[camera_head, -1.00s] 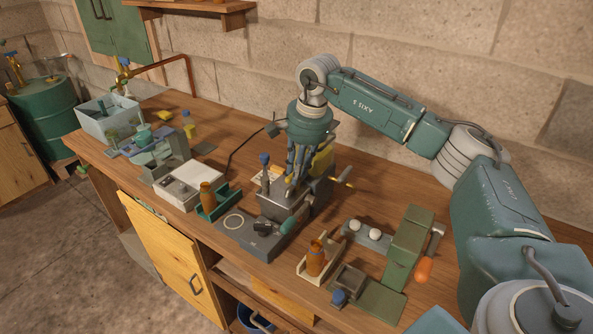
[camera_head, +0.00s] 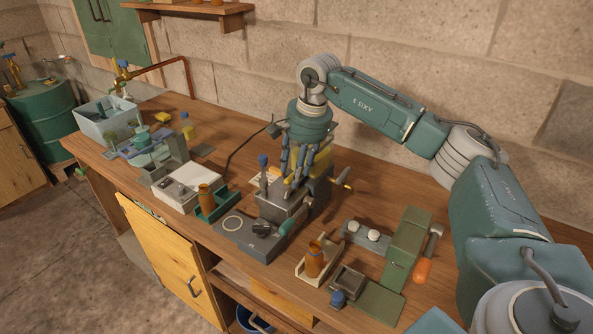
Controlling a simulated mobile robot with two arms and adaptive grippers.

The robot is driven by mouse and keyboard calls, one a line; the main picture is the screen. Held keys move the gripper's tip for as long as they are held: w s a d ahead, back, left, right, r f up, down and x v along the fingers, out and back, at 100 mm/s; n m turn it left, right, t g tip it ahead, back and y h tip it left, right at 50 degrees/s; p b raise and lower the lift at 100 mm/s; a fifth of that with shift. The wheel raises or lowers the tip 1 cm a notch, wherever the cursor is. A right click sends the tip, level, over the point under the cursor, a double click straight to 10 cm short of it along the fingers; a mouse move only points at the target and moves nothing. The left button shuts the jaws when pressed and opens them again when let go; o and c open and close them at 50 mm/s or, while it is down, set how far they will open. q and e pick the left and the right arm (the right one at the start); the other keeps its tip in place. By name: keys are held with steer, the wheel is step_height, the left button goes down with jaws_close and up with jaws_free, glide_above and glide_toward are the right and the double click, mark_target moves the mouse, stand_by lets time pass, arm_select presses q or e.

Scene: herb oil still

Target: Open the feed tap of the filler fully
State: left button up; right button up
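A grey block-shaped machine (camera_head: 283,206), which looks like the filler, stands at the middle of the bench. It has a yellow part behind the fingers, a blue-topped post (camera_head: 263,162) at its left and a brass-coloured rod at its right. I cannot make out the feed tap or its setting. My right gripper (camera_head: 292,182) points down at the top of this machine, its fingers in front of the yellow part. Its fingertips are small and partly lost against the machine, so their closure and any contact are unclear. My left gripper is out of view.
Brown bottles stand in a green holder (camera_head: 222,207) and a pale holder (camera_head: 305,274). A green press-like device (camera_head: 407,245) with an orange handle is at right.

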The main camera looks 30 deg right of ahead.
steer(key=shift+f, duration=0.1)
steer(key=a+v, duration=0.1)
steer(key=v, duration=1.1)
steer(key=shift+d, duration=0.45)
